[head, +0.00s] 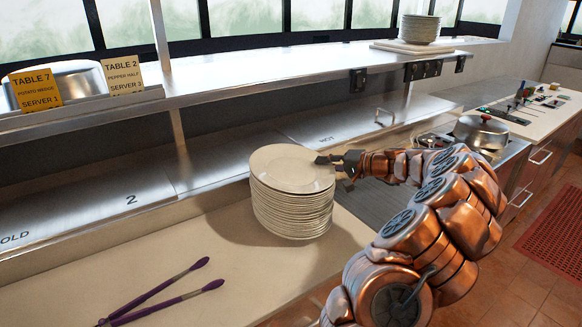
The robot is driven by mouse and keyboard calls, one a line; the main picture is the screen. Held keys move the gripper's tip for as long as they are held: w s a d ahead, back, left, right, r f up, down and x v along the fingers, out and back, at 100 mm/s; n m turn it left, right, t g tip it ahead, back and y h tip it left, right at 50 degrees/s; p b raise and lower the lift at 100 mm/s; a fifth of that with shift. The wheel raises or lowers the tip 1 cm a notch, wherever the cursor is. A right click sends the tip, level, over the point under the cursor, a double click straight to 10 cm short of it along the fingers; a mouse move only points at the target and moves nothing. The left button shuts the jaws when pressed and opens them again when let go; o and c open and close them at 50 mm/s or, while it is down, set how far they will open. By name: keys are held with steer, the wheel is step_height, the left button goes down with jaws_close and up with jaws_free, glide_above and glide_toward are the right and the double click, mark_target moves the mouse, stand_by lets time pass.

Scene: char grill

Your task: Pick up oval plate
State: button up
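A tall stack of cream plates (292,215) stands on the pale counter near the middle of the head view. The top plate (288,168) lies flat on the stack and looks oval from this angle. My gripper (335,174) reaches in from the right to the top plate's right rim. One dark finger shows over the rim, and the other shows lower, just outside the stack. The fingers look parted. Whether either one touches the plate cannot be told. The far side of the stack is hidden.
Purple-tipped tongs (165,292) lie on the counter at front left. A metal shelf (250,84) runs above and behind the stack, with order cards (122,76) at left and more plates (419,29) at right. A lidded pot (481,131) stands at right.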

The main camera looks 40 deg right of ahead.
jaws_close()
stand_by(0.5)
steer(key=shift+r, duration=0.1)
steer(key=shift+r+b, duration=0.9)
steer(key=shift+r, duration=0.75)
steer(key=s+a+b, duration=0.1)
steer(key=s+a, duration=0.2)
steer(key=s+a+r+b, duration=0.1)
steer(key=s+a+b, duration=0.1)
steer(key=s+a, duration=0.1)
steer(key=s+a+b, duration=0.1)
steer(key=s+a, duration=0.3)
steer(key=shift+a+r, duration=0.2)
steer(key=shift+a, duration=0.15)
steer(key=shift+s+a+b, duration=0.35)
steer(key=shift+s+a, duration=0.05)
steer(key=shift+a, duration=0.1)
steer(key=shift+w, duration=0.1)
